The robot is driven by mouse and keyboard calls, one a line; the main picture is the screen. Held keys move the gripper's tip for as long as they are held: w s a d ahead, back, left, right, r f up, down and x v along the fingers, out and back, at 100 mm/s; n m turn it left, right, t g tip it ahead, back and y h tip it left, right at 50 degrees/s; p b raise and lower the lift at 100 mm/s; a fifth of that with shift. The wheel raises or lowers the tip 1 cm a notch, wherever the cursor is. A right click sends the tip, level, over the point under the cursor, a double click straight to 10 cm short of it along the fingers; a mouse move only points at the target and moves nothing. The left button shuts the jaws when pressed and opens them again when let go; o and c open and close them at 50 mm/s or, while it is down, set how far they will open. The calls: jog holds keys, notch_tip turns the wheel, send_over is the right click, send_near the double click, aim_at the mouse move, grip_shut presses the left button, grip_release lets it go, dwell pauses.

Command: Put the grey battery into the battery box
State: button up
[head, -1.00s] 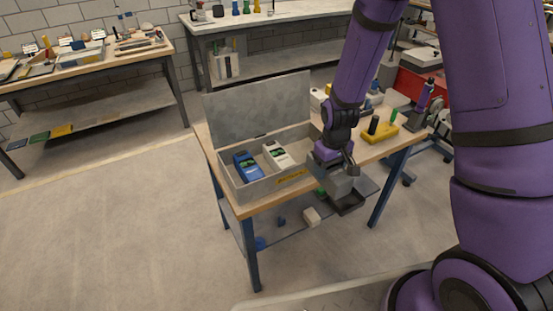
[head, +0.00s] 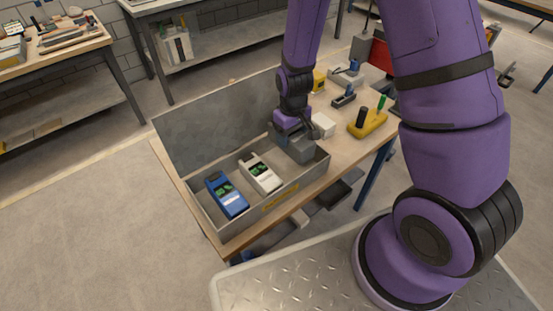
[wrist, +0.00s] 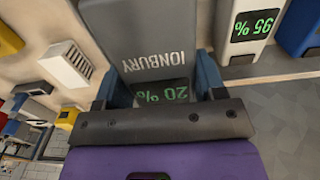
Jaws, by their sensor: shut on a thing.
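My gripper (head: 292,128) is shut on the grey battery (head: 301,150) and holds it at the right end of the battery box (head: 312,178). The box is grey and its lid (head: 190,125) stands open at the back. I cannot tell how far the battery is below the rim. In the wrist view the grey battery (wrist: 150,30) reads IONBURY and 20 %, between the fingers of my gripper (wrist: 163,88). A white battery (head: 260,173) and a blue battery (head: 226,195) lie in the box, left of the grey one. The white battery's display reads 95 % in the wrist view (wrist: 248,30).
A small white vented block (head: 323,125) stands on the wooden table right of the box. A yellow holder (head: 368,124) with a black and a green upright piece is farther right. Small tools lie behind it. The floor left of the table is clear.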

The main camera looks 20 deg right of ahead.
jog(key=shift+f, duration=4.05)
jog(key=shift+f, duration=0.15)
jog(key=o, duration=1.6)
